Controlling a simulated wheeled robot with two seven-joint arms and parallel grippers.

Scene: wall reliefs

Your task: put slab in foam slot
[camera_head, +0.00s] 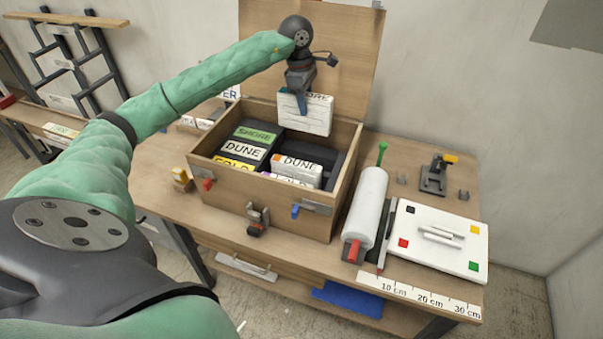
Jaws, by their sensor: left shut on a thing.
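My left gripper (302,98) is shut on a white slab (316,118) and holds it upright over the back of an open wooden box. The slab's label reads partly as "ORE"; the gripper covers the rest. The wooden box (270,210) holds dark foam (338,160) with several slabs in it. On the left are slabs labelled SHORE (256,135) and DUNE (243,149), with a yellow-labelled one (234,163) in front. Nearer the middle stands another DUNE slab (298,165). The foam slots are partly hidden by box wall and slabs. My right gripper is not in view.
The raised lid (345,50) stands behind the box. A white roll (367,205) with a green-tipped rod and a white board (440,238) with coloured corners lie right of it. A ruler (420,297) runs along the table's front edge. A clamp (434,178) sits at back right.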

